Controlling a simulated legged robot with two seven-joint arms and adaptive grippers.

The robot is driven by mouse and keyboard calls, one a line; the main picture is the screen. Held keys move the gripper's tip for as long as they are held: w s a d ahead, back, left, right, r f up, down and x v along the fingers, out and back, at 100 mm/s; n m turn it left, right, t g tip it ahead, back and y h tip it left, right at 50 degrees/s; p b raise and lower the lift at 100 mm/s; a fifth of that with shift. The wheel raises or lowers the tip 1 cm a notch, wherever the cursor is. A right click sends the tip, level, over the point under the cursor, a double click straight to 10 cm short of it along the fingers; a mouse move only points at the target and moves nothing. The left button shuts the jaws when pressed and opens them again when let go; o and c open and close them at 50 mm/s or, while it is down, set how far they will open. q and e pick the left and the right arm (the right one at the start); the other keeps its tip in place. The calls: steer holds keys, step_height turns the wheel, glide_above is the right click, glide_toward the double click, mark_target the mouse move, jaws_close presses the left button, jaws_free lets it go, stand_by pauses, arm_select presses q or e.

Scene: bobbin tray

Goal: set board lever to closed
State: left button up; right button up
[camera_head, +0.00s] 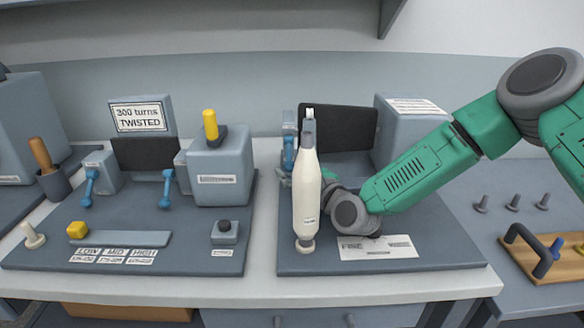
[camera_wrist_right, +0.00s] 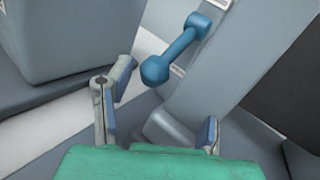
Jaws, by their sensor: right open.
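A blue lever (camera_head: 289,153) is on a grey upright at the back left of the right-hand board (camera_head: 440,243), partly hidden by a tall white bobbin (camera_head: 306,200). In the right wrist view the lever (camera_wrist_right: 184,50) slants across the grey upright, its round knob at the lower left. My right gripper (camera_wrist_right: 165,100) is open and empty; the knob is just beyond and between its fingers, with no clear contact. In the head view the bobbin hides most of this gripper. My left gripper is not in view.
The upright bobbin stands close in front of my right gripper. A dark panel (camera_head: 352,128) and a grey box (camera_head: 402,130) stand behind my arm. The left-hand board (camera_head: 200,255) carries more blue levers (camera_head: 90,187) and a yellow-knobbed box (camera_head: 220,165).

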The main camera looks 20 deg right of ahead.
steer(key=shift+w+a+r, duration=0.1)
steer(key=shift+w+a, duration=0.15)
steer(key=shift+a, duration=0.4)
steer(key=shift+d, duration=0.2)
jaws_close()
steer(key=shift+d, duration=0.2)
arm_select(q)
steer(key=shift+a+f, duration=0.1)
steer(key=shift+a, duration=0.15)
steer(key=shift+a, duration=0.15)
arm_select(e)
steer(key=shift+a, duration=0.2)
